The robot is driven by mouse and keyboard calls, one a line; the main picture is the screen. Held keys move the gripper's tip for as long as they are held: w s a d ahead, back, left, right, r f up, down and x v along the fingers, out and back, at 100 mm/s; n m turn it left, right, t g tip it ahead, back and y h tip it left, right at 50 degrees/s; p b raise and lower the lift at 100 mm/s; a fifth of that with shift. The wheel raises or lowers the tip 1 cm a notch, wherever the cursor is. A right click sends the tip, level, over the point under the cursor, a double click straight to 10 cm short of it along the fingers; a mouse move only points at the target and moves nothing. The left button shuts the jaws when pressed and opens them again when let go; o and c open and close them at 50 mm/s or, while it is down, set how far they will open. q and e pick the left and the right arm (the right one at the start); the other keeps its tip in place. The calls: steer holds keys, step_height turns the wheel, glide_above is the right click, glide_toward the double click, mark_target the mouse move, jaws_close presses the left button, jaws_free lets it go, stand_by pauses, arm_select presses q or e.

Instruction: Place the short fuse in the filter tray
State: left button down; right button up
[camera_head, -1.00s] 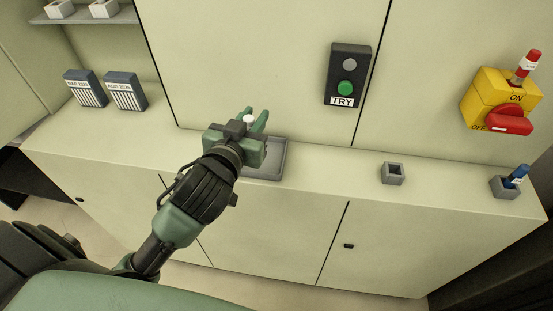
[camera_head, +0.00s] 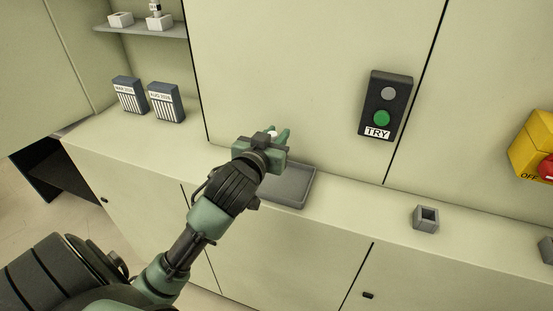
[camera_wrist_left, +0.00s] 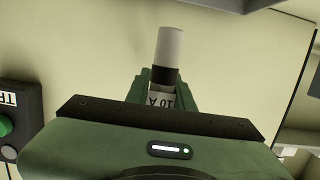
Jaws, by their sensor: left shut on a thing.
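My left gripper (camera_head: 278,134) is shut on a white fuse with a black band and a "10 A" label, held between its fingers. The fuse (camera_wrist_left: 168,56) shows plainly in the left wrist view; only a small white bit of it (camera_head: 271,134) shows in the head view. I cannot tell its length against other fuses. A shallow grey tray (camera_head: 295,190) lies on the counter, looks empty in its visible part, and is partly hidden by my left gripper. The gripper is above the counter, over or behind the tray's left end. My right gripper is not in view.
Two dark dated filter boxes (camera_head: 129,94) stand at the left under a grey shelf (camera_head: 140,29) with small white holders. A TRY button box (camera_head: 386,105) is on the wall. An empty grey socket (camera_head: 427,219) sits to the right. A yellow switch (camera_head: 532,140) is at the right edge.

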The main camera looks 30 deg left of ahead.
arm_select(q)
step_height(320, 180, down, 7)
steer(key=shift+r+b, duration=0.15)
steer(key=shift+b, duration=0.15)
steer(key=c, duration=1.2)
jaws_free()
